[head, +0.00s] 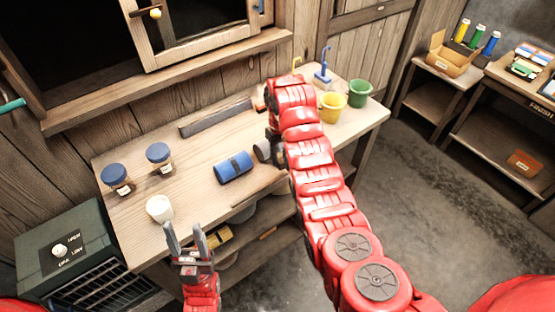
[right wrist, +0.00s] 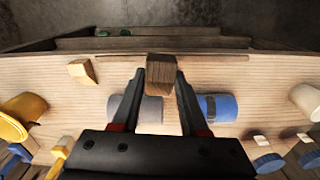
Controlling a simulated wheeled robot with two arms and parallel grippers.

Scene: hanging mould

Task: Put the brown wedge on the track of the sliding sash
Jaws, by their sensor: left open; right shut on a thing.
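The brown wedge (right wrist: 161,72) is between the fingertips of my right gripper (right wrist: 160,80) in the right wrist view, held above the workbench. In the head view my red right arm hides the wedge and most of that gripper. The sliding sash (head: 190,45) is a wooden frame with a yellow knob at the top of the head view. A wooden ledge (head: 170,80) runs below it and looks empty; I cannot make out the track itself. My left gripper (head: 187,240) is open and empty, fingers up, by the bench's front edge near a white cup (head: 159,208).
The workbench (head: 150,195) holds two blue-lidded jars (head: 117,178), a blue roll (head: 233,167), a grey cylinder (right wrist: 152,110), a long dark bar (head: 215,117), yellow (head: 331,104) and green (head: 360,93) pots. A paler wooden block (right wrist: 82,71) lies there too. A green heater (head: 75,255) stands left.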

